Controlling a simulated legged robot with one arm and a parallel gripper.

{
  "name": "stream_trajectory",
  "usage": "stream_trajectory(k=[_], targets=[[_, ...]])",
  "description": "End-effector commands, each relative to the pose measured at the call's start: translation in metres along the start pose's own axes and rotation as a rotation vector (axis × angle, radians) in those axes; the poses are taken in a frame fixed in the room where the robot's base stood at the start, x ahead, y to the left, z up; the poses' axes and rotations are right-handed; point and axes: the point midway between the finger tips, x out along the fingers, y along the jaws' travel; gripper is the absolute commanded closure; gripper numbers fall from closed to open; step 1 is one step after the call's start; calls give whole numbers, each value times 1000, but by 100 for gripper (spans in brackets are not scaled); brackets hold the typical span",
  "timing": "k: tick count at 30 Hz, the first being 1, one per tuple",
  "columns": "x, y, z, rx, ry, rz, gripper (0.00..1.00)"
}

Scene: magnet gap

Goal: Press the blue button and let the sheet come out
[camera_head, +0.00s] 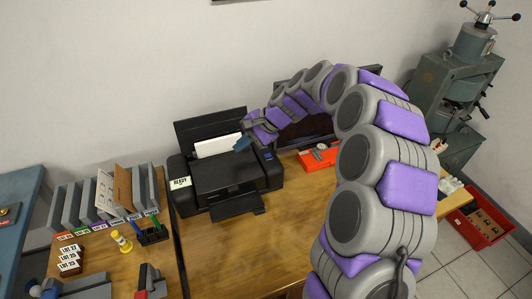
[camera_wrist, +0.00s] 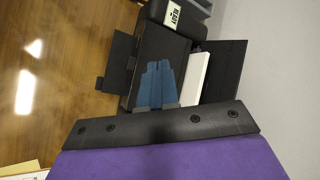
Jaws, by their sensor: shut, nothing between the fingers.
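A black printer (camera_head: 215,190) stands on the wooden desk, with white paper (camera_head: 218,145) upright in its rear feed. Its front output tray (camera_head: 238,204) is folded out and looks empty. My gripper (camera_head: 241,144) is over the right rear part of the printer, its blue fingers shut and empty. In the wrist view the shut fingers (camera_wrist: 158,66) point across the printer top (camera_wrist: 160,42), beside the paper (camera_wrist: 196,78). A small bluish panel (camera_head: 268,156) shows on the printer's right side. I cannot clearly make out the blue button, and contact with the printer cannot be told.
A READY label (camera_head: 180,183) is on the printer's left front; it also shows in the wrist view (camera_wrist: 173,14). A red-orange box (camera_head: 318,158) lies right of the printer, near a dark monitor. File racks (camera_head: 100,200) stand left. The desk front (camera_head: 255,240) is clear.

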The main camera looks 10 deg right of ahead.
Motion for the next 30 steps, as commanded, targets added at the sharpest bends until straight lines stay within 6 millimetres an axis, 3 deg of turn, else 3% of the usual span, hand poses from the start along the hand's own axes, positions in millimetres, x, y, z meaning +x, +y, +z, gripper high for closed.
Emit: stream_trajectory(k=[1,6,15,21,30], targets=[[3,-5,-19,49,8,-23,100],[15,-17,-79,209,48,-102,100],[27,-7,-176,449,142,-207,100],[26,3,-205,515,171,-238,100],[26,5,-209,524,176,-242,100]])
